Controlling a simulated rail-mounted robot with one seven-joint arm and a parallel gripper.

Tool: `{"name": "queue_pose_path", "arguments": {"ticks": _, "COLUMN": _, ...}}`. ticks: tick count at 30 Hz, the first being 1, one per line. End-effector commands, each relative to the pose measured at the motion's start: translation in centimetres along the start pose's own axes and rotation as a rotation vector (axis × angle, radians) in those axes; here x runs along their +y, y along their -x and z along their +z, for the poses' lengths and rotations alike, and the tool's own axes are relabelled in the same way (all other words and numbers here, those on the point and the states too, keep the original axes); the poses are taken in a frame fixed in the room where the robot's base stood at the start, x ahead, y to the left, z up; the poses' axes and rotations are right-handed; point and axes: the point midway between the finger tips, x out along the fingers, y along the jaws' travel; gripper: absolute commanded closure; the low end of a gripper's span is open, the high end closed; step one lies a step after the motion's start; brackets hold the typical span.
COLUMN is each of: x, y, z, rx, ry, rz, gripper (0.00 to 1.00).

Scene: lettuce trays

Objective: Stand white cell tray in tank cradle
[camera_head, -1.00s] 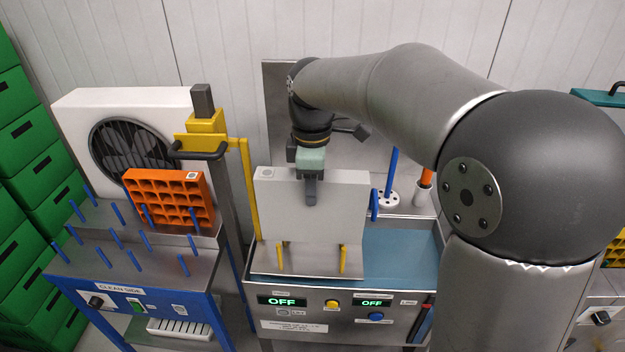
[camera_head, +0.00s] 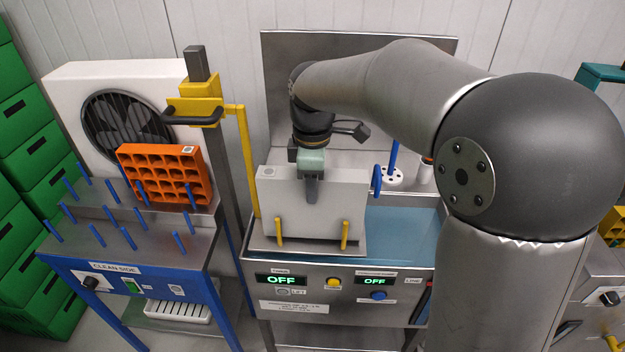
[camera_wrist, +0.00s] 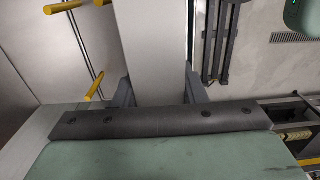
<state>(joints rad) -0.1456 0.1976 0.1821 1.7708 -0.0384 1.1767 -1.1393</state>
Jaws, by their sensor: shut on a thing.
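The white cell tray (camera_head: 335,200) is upright above the wash tank, its plain broad face toward the head camera. My gripper (camera_head: 311,190) is shut on its top edge near the middle. In the wrist view the tray (camera_wrist: 150,45) runs between the two dark fingers (camera_wrist: 158,92). The tank cradle shows as a steel plate (camera_head: 300,247) with two yellow upright prongs (camera_head: 279,232). The tray's lower part is behind these prongs and overlaps them in the picture. I cannot tell whether its bottom edge touches the cradle.
An orange cell tray (camera_head: 165,174) leans among blue pegs on the clean-side rack (camera_head: 100,245) at left. A yellow lift arm (camera_head: 248,160) stands close to the white tray's left side. Blue tank surface (camera_head: 400,240) is free at right. A blue-handled brush (camera_head: 391,165) stands behind.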

Motion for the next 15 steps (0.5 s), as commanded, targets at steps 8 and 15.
{"name": "queue_pose_path", "arguments": {"ticks": 8, "x": 0.02, "y": 0.07, "z": 0.0, "rx": 0.0, "ry": 0.0, "rz": 0.001, "gripper": 1.0}}
{"name": "queue_pose_path", "arguments": {"ticks": 15, "x": 0.01, "y": -0.27, "z": 0.0, "rx": 0.0, "ry": 0.0, "rz": 0.0, "gripper": 1.0}}
